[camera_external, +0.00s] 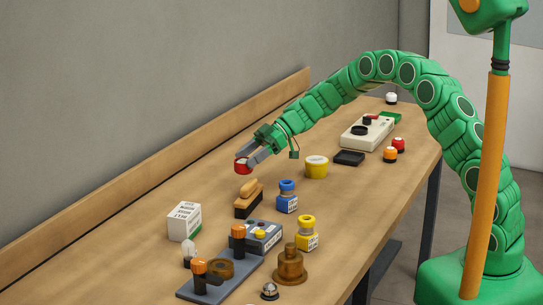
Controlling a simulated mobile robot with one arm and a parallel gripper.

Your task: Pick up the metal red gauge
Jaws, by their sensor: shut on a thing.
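The red gauge (242,166), a small round red piece with a pale face, is between the fingertips of my gripper (246,160). My gripper is shut on it and holds it out over the left part of the wooden table (140,219). The gauge appears to be above the tabletop, but its exact height is hard to tell. The fingers hide part of it.
A brush (248,198), blue-capped jar (287,197) and yellow tub (316,166) stand near my gripper. A white box (184,221), grey fixture (214,283), yellow-capped jar (306,233) and brown stepped piece (290,266) are nearer the camera. A raised wooden board (150,180) edges the table.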

